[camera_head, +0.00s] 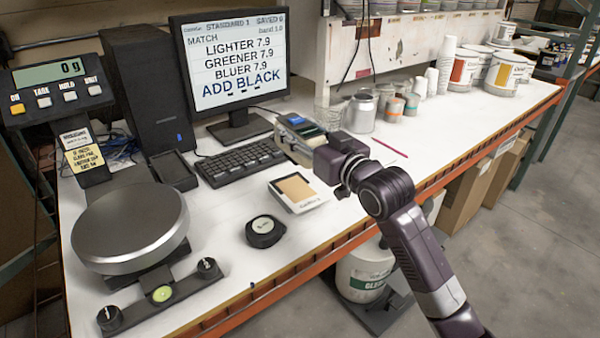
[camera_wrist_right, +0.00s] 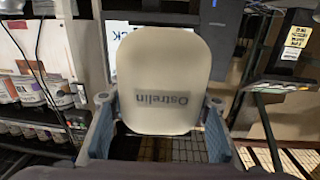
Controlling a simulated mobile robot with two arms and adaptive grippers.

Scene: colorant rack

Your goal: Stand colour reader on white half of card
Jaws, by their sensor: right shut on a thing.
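My right gripper (camera_head: 308,143) is shut on the colour reader (camera_head: 294,124), a pale device with a small dark screen, held above the bench in front of the keyboard's right end. In the right wrist view the reader's cream back (camera_wrist_right: 165,70), lettered "Ostrelin", sits between the two fingers of the gripper (camera_wrist_right: 159,102). The card (camera_head: 311,204) lies flat on the bench nearer the front edge, apart from the reader. It shows a tan patch and a white part with print. My left gripper is not in view.
A black round puck (camera_head: 265,231) lies left of the card. A scale with a round metal pan (camera_head: 131,222) fills the left. The keyboard (camera_head: 240,162) and monitor (camera_head: 232,60) stand behind. Cans (camera_head: 361,112) and a red pencil (camera_head: 388,147) are to the right.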

